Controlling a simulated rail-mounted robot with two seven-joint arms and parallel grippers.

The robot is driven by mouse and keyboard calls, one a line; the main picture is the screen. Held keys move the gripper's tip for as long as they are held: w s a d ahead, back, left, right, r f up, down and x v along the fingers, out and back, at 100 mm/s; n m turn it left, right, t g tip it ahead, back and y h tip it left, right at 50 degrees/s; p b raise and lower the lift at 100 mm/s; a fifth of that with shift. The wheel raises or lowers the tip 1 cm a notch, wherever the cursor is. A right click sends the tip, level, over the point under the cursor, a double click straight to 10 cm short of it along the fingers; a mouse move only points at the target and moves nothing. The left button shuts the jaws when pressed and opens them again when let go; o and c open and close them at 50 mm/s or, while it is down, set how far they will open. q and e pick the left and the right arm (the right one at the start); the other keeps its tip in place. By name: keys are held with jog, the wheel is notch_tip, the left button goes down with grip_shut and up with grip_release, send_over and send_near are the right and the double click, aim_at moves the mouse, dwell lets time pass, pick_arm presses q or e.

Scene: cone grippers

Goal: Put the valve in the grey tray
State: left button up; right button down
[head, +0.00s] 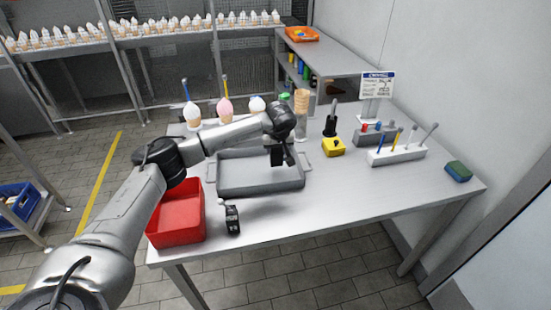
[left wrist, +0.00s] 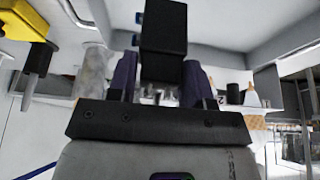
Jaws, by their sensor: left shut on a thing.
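The grey tray (head: 262,188) lies on the metal table. My left gripper (head: 283,150) points down over the right part of the tray. It is shut on a black block, whose dark shape shows below the fingers. In the left wrist view the black block (left wrist: 163,45) sits between the two dark purple fingers of the gripper (left wrist: 160,85). I cannot tell from its shape whether this block is the valve. I cannot tell whether it touches the tray floor. My right gripper is not in view.
A red bin (head: 178,222) and a small black object (head: 232,219) stand at the table's front left. Ice-cream cones (head: 225,107) stand behind the tray. A yellow block (head: 333,147) and a white tool holder (head: 396,156) are to the right. The front right tabletop is clear.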

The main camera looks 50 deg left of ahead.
aim_at(276, 152)
pick_arm(q)
jog(key=shift+s+a+f, duration=0.15)
jog(key=shift+f, duration=0.4)
notch_tip(276, 152, down, 3)
jog(key=shift+b, duration=0.8)
jog(key=shift+f, duration=0.15)
jog(key=o, duration=1.1)
jog(key=shift+c, duration=0.2)
jog(key=p+v, duration=0.3)
jog(key=v, duration=0.9)
